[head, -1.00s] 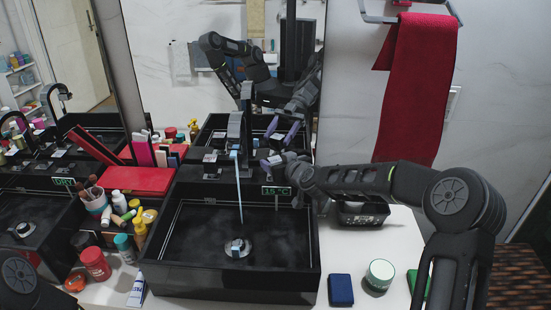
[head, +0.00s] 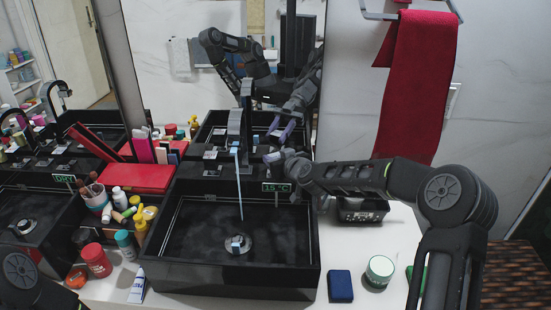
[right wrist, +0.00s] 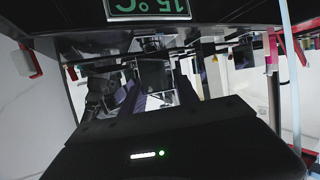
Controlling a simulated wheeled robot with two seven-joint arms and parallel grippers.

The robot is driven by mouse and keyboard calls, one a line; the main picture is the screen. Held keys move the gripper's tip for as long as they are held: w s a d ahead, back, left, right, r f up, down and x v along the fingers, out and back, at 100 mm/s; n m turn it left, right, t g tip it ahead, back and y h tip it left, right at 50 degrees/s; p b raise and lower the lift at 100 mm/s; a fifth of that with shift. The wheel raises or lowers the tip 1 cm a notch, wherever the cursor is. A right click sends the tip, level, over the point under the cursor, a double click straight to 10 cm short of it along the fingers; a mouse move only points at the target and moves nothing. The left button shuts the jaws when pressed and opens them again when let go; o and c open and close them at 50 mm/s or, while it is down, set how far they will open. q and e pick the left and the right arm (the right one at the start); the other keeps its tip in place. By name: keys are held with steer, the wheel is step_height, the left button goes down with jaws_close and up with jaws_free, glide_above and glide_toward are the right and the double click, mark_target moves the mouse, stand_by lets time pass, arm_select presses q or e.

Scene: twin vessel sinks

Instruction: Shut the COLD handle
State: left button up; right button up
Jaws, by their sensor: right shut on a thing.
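The right-hand black vessel sink (head: 160,278) has a tall faucet (head: 235,122) behind it, and a thin stream of water (head: 240,190) falls from it to the drain. A green display (head: 276,188) on the sink reads 15 °C; it also shows upside down in the right wrist view (right wrist: 147,7). My right gripper (head: 274,156) reaches in from the right and is shut on the handle right of the faucet. That handle is mostly hidden by the fingers, and its label cannot be read. My left gripper is out of view; only part of that arm shows at bottom left.
A red box (head: 135,178) and several bottles and cups stand left of the sink. A black basket (head: 362,212) sits under my right forearm. A blue block (head: 340,287) and a jar (head: 380,271) lie at front right. A mirror is behind the faucet.

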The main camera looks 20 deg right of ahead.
jaws_close()
steer(key=shift+a, duration=0.1)
steer(key=shift+a+r+m+h+p, duration=0.2)
steer(key=shift+m+h+p, duration=0.3)
steer(key=shift+p, duration=0.3)
steer(key=m+h+p, duration=0.3)
steer(key=h+p, duration=0.1)
steer(key=shift+r, duration=0.1)
steer(key=shift+d+f+m+h+p, duration=0.2)
steer(key=shift+m+h+p, duration=0.2)
steer(key=shift+m+h, duration=0.35)
steer(key=shift+d+f, duration=0.1)
